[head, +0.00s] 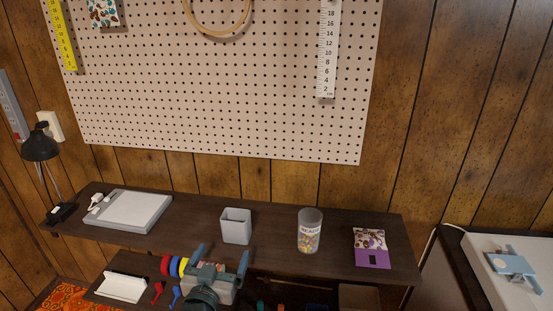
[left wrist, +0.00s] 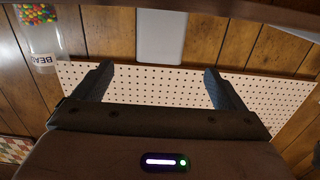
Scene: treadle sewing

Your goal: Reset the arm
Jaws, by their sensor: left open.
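My left gripper (head: 221,256) reaches up from the bottom of the head view, in front of the dark shelf (head: 185,222). Its two blue-grey fingers stand apart with nothing between them. In the left wrist view the same open gripper (left wrist: 157,72) points toward the pegboard, which appears upside down, and its jaws are empty. My right gripper is in neither view.
On the shelf are a white flat device (head: 128,209), a grey square cup (head: 236,226), a bead jar (head: 310,232) and a purple patterned packet (head: 371,249). A black lamp (head: 40,146) stands left. Colored spools (head: 172,266) lie below. The pegboard (head: 220,95) hangs behind.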

